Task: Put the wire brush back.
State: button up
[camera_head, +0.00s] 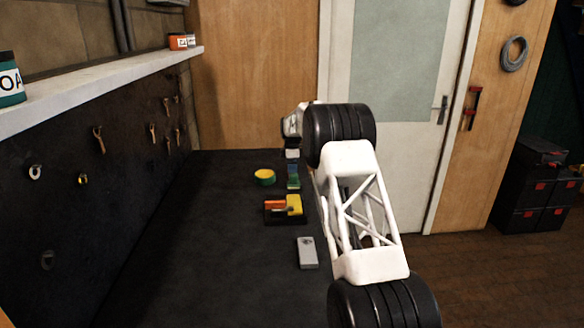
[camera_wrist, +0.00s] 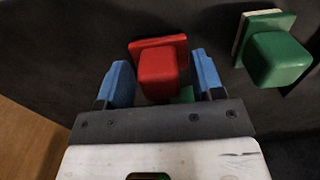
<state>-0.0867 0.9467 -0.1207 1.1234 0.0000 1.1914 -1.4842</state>
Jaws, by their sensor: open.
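My gripper (camera_wrist: 160,62) is open, with one blue finger on each side of a red block (camera_wrist: 158,70) that has a square red plate behind it. I cannot tell whether either finger touches the block. A bit of green shows below the red block, partly hidden by the gripper. In the head view my gripper (camera_head: 293,166) is small and far off, low over the dark bench, beyond my arm's joint. I cannot make out a wire brush for certain in either view.
On the bench (camera_head: 190,270) are a yellow-green round tin (camera_head: 265,177), an orange and yellow item (camera_head: 293,204) on a black base, and a grey box (camera_head: 307,252). Hooks line the left panel (camera_head: 120,185).

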jog(key=shift+r, duration=0.1)
notch_tip(320, 180, up, 12)
dwell(0.8)
dwell(0.7)
